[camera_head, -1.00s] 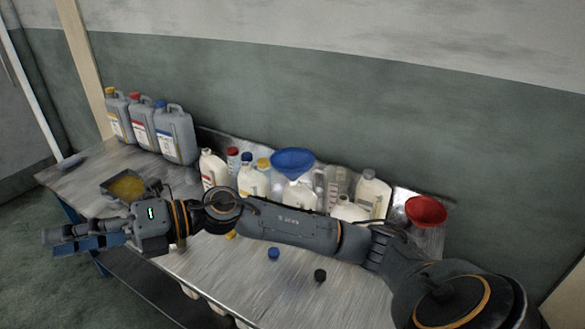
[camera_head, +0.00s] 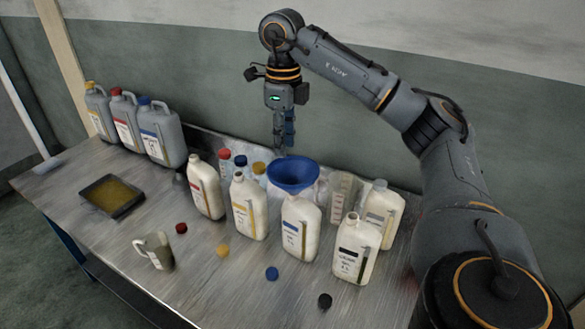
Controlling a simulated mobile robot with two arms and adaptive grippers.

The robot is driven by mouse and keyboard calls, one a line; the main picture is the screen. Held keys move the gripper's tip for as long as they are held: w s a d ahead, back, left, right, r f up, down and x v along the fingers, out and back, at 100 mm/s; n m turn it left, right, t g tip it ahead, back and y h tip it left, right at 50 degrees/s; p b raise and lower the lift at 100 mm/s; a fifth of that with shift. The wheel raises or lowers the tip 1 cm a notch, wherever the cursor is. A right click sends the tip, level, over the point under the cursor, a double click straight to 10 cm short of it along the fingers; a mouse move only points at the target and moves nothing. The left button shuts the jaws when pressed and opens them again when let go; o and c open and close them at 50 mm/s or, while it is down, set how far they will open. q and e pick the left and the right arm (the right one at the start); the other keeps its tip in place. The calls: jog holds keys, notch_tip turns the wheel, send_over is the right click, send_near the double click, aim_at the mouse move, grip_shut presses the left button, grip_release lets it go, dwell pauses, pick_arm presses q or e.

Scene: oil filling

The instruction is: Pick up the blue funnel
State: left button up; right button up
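The blue funnel (camera_head: 294,176) sits upright, wide mouth up, on top of a white bottle with a blue label (camera_head: 299,232). Its spout is hidden. My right gripper (camera_head: 282,150) points down, with its fingertips close to the funnel's back rim in the picture. I cannot tell whether they touch the rim. The fingers are seen edge-on, so their opening does not show. My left gripper is not in view.
White bottles (camera_head: 250,207) stand on both sides of the funnel, with capped bottles (camera_head: 225,160) behind. Grey canisters (camera_head: 161,135) and a tray of yellowish liquid (camera_head: 113,195) are at left.

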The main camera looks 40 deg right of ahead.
aim_at(284, 188)
jog(key=f, duration=0.6)
jog(key=shift+w+d+f, duration=0.3)
jog(key=shift+s+a+f+p, duration=0.15)
jog(key=shift+a+f+p, duration=0.05)
jog(key=shift+f+p, duration=0.3)
notch_tip(284, 188, down, 4)
jog(key=shift+r+p, duration=0.25)
jog(key=shift+p, duration=0.35)
jog(key=shift+w+d+f, duration=0.1)
jog(key=shift+w+f, duration=0.15)
jog(key=shift+f, duration=0.05)
jog(key=shift+s+r, duration=0.1)
jog(key=shift+c, duration=1.3)
grip_shut()
